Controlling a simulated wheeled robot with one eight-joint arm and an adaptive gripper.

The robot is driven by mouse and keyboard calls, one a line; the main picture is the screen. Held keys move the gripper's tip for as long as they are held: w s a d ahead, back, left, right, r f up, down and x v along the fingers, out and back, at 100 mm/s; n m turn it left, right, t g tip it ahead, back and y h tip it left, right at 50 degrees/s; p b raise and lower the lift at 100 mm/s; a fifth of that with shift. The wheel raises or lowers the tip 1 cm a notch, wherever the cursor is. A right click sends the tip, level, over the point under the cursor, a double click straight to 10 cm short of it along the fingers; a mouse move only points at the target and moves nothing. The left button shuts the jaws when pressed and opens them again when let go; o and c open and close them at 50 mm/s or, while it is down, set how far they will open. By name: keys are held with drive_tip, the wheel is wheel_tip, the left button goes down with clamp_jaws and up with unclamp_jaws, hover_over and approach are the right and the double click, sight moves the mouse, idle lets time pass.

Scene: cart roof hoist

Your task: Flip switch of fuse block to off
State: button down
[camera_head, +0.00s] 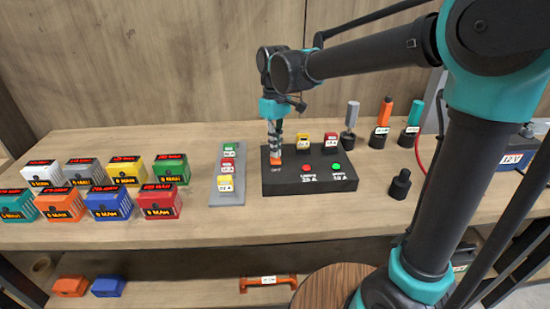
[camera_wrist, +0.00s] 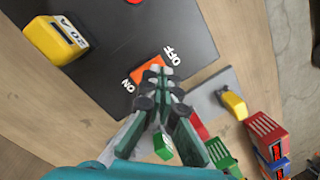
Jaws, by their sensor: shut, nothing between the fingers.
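The fuse block (camera_head: 311,184) is a black box on the table, also in the wrist view (camera_wrist: 190,30). Its orange switch (camera_head: 275,162) is at the block's left end, with the OFF label towards the front. In the wrist view the switch (camera_wrist: 148,68) lies between the ON and OFF labels, partly hidden by my fingertips. I cannot tell which way it is tilted. My gripper (camera_head: 275,149) is shut and empty, pointing down at the switch. Its tips (camera_wrist: 155,82) are at or just above the switch; contact is unclear.
A yellow fuse (camera_head: 303,139) and a red fuse (camera_head: 331,139) sit on the block. A grey rail (camera_head: 227,190) with coloured fuses stands at left, beyond it several coloured boxes (camera_head: 109,204). Tools in holders (camera_head: 380,137) stand at right. Table in front is clear.

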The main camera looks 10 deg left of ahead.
drive_tip(key=shift+s+f, duration=0.15)
drive_tip(key=shift+f, duration=0.7)
idle(0.6)
drive_tip(key=shift+w+a+r, duration=0.1)
drive_tip(key=shift+w+r, duration=0.1)
drive_tip(key=shift+r, duration=0.95)
drive_tip(key=shift+w+d+r, duration=0.1)
drive_tip(key=shift+w+r, duration=0.05)
drive_tip(key=shift+r, duration=1)
drive_tip(key=shift+w+a+r, duration=0.1)
drive_tip(key=shift+w+r, duration=0.1)
drive_tip(key=shift+r, duration=0.95)
